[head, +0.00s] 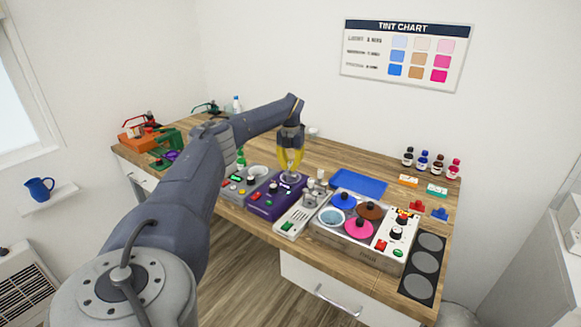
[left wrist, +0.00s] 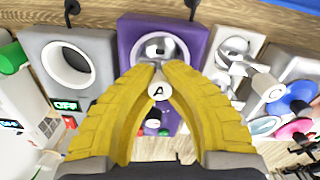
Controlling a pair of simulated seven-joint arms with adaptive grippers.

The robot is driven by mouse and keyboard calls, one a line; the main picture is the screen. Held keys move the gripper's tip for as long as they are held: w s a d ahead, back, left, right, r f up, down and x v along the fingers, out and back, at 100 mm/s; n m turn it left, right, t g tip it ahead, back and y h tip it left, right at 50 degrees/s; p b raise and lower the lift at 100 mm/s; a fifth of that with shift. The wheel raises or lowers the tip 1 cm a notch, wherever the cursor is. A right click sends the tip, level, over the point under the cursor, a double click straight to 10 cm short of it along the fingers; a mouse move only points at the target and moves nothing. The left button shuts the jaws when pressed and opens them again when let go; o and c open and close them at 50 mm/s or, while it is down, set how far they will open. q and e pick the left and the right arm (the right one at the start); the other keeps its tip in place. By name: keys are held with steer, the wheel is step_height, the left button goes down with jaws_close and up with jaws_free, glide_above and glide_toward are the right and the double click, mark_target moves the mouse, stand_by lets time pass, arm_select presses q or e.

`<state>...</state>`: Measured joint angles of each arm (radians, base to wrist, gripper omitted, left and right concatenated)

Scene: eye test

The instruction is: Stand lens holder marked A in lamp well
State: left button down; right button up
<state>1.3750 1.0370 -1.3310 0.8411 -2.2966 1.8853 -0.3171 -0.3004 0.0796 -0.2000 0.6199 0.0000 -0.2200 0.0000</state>
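My left gripper (head: 290,170) is over the back part of a purple box (head: 266,205). In the left wrist view its yellow fingers (left wrist: 158,70) close around a small pale round piece marked A (left wrist: 158,91), which looks like the top of the lens holder. I cannot tell whether the holder touches the well. My right gripper is not in view.
A grey box (left wrist: 45,88) with a dark round opening stands left of the purple box. A pale device with metal parts (head: 295,222) and a tray of coloured discs (head: 345,241) stand to the right. A blue tray (head: 358,184) lies behind them.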

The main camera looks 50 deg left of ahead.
arm_select(q)
steer(key=shift+f, duration=0.3)
stand_by(0.5)
steer(key=c, duration=1.1)
jaws_free()
steer(key=shift+r, duration=3)
